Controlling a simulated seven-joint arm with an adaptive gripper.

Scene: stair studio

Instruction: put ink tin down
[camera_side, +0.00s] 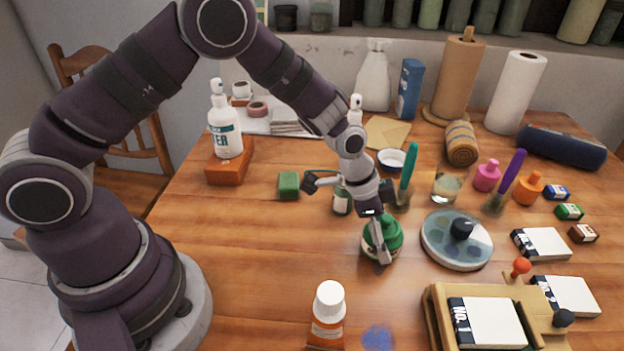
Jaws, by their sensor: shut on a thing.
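The ink tin (392,236) looks like a squat, rounded green container with a paler lower edge, right of the middle in the side view. My gripper (379,242) points down over it and is shut on it. One finger covers part of its front. The tin is low over the wooden table (260,260), and I cannot tell whether its base touches the wood.
A round lidded palette (440,253) with a dark knob stands just right of the tin. A wooden press (440,310), an orange bottle (329,310) and a blue smear (378,338) are in front. Brushes in jars (400,199) stand behind. Bare wood lies left.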

